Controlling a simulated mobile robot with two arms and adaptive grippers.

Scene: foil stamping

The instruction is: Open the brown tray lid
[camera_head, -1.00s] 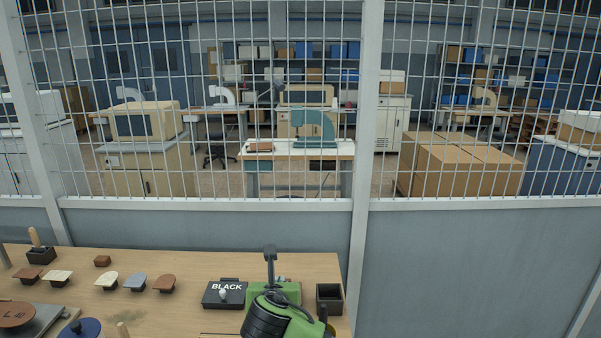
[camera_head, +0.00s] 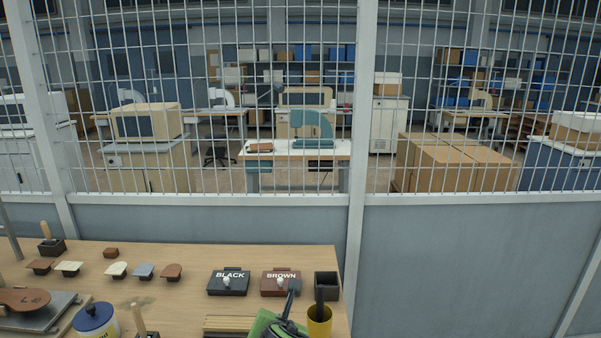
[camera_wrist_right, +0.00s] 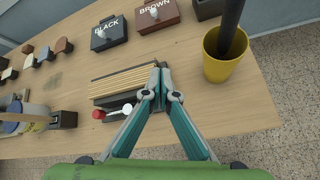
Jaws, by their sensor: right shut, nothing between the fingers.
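The brown tray (camera_head: 281,285) sits on the wooden table with its lid on, lettered BROWN, with a small white knob on top. It also shows at the top of the right wrist view (camera_wrist_right: 158,15). My right gripper (camera_wrist_right: 159,68) is shut and empty, its fingertips over the table in front of the brown tray and near the wooden strips. In the head view its green arm (camera_head: 268,324) is at the bottom edge, with a dark part reaching up in front of the tray's right side. My left gripper is not in view.
The black tray (camera_head: 228,285) stands left of the brown one. A yellow cup (camera_head: 319,321) and a dark square holder (camera_head: 326,285) are to the right. Wooden strips (camera_wrist_right: 125,82) lie in front. Stamps and a blue-lidded jar (camera_head: 95,320) are at left. A mesh fence stands behind.

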